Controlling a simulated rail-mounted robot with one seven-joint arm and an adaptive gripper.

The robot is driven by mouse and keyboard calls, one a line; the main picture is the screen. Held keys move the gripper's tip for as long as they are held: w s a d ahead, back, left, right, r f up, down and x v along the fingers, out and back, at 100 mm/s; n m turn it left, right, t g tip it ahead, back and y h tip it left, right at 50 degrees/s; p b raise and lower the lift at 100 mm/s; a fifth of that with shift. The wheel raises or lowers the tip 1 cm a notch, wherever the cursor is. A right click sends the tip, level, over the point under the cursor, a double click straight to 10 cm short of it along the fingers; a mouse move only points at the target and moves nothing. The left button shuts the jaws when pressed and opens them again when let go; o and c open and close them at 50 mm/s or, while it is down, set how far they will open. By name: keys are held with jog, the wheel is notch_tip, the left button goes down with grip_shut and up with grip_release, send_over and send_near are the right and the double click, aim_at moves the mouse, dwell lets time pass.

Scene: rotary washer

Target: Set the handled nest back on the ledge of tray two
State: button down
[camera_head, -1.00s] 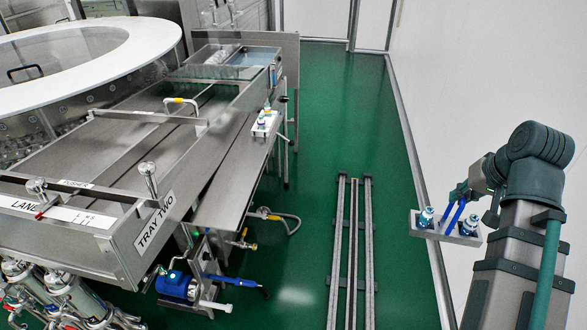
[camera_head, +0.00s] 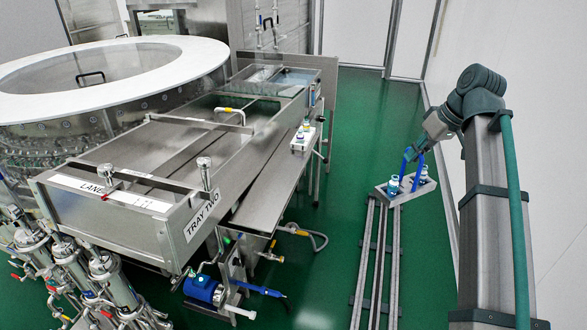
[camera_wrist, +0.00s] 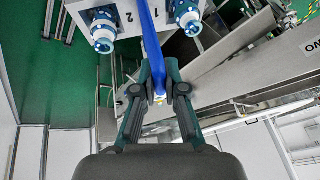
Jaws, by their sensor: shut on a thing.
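The handled nest is a pale block (camera_head: 393,198) with a blue handle (camera_head: 418,174) and two blue-capped bottles. It hangs from my gripper (camera_head: 412,152), appearing in front of the floor rails, well right of the tray. In the wrist view, my gripper (camera_wrist: 159,95) is shut on the blue handle (camera_wrist: 151,45); the block (camera_wrist: 128,14) shows numbers 1 and 2 between the bottles. Tray two carries its label (camera_head: 201,217) on the end wall. A sloping steel ledge (camera_head: 262,192) runs along its right side. A second white nest with bottles (camera_head: 302,141) sits at its far end.
Metal floor rails (camera_head: 378,260) run along the green floor between the tray and the right wall. The near part of the ledge is bare.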

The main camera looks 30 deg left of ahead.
jog(key=a+r+n+g+h, duration=0.15)
jog(key=a+n, duration=0.35)
jog(key=a, duration=1.1)
jog(key=a+r+n+g, duration=0.2)
jog(key=a+n, duration=0.2)
jog(key=a, duration=1.2)
jog(key=s+a+f+p, duration=0.2)
jog(key=s+f+p, duration=0.1)
jog(key=s+f, duration=0.3)
jog(key=s+a+f+p, duration=0.2)
jog(key=s+f+p, duration=0.1)
jog(key=s+f, duration=0.3)
jog(key=shift+s+a+f, duration=0.3)
jog(key=shift+s+a, duration=0.05)
jog(key=shift+s, duration=0.3)
jog(key=shift+f, duration=0.1)
jog(key=c, duration=1.2)
grip_release()
jog(key=shift+c, duration=0.2)
